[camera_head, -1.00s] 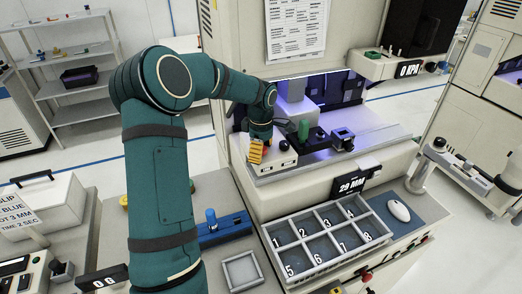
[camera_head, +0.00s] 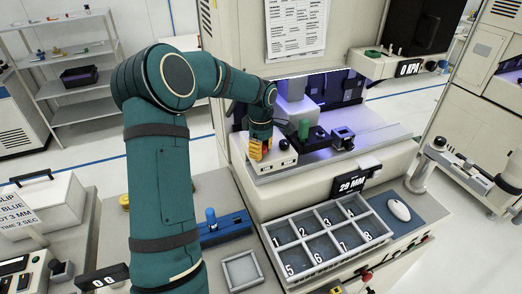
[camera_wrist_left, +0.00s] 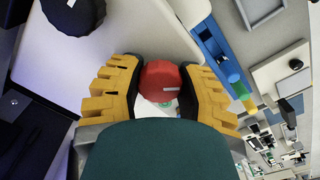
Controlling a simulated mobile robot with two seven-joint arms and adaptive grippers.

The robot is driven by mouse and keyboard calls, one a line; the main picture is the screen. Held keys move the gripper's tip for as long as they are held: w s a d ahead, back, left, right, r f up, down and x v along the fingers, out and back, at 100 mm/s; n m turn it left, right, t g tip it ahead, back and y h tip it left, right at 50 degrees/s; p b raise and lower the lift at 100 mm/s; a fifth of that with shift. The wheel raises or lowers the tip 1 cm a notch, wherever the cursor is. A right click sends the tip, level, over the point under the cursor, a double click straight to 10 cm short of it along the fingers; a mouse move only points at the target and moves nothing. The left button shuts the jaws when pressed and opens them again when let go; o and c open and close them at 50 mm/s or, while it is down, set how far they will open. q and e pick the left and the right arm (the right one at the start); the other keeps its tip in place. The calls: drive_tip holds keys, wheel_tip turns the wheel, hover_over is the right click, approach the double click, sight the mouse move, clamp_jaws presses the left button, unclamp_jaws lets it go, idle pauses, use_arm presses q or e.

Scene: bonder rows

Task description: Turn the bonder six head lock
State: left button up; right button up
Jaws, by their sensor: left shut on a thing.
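My left gripper (camera_head: 261,149), with yellow ridged fingers, is at the small white control box at the front left of the bonder's lit bay. In the left wrist view the two fingers of my left gripper (camera_wrist_left: 163,84) are closed on the sides of a round red knob (camera_wrist_left: 162,76), which has a pale mark on its face. I take this knob to be the head lock. In the head view the fingers mostly hide it. My right gripper is in neither view.
A black knob (camera_head: 284,145) sits on the same box, just right of the gripper. A green-topped part (camera_head: 303,128) stands in the bay.

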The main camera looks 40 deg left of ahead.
use_arm(q)
drive_tip(key=m, duration=0.3)
drive_tip(key=shift+m, duration=0.3)
clamp_jaws()
drive_tip(key=m, duration=0.3)
drive_tip(key=shift+m, duration=0.3)
drive_tip(key=m, duration=0.3)
drive_tip(key=shift+m, duration=0.3)
drive_tip(key=m, duration=0.3)
drive_tip(key=shift+m, duration=0.3)
drive_tip(key=m, duration=1)
drive_tip(key=shift+m, duration=1.6)
